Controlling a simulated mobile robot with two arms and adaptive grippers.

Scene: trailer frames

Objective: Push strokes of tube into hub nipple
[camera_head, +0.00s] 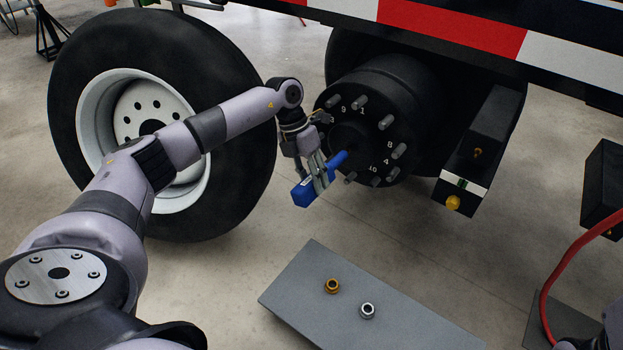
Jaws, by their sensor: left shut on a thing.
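The black wheel hub (385,85) faces me, ringed by metal studs, some with numbers beside them. My left gripper (319,182) is shut on a blue tube (304,196) just in front of the hub. The tube is tilted, its far end (337,159) pointing up and right at the hub's centre cap (350,136). The nipple is too small or hidden to make out, and I cannot tell whether the tube's tip touches it. My right gripper is not in view.
A large tyre on a white rim (92,100) stands left, behind my left arm. A grey plate (290,278) below carries a brass nut (332,286) and a silver nut (367,311). A red hose (553,285) curves at the right. The striped trailer edge (455,27) overhangs the hub.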

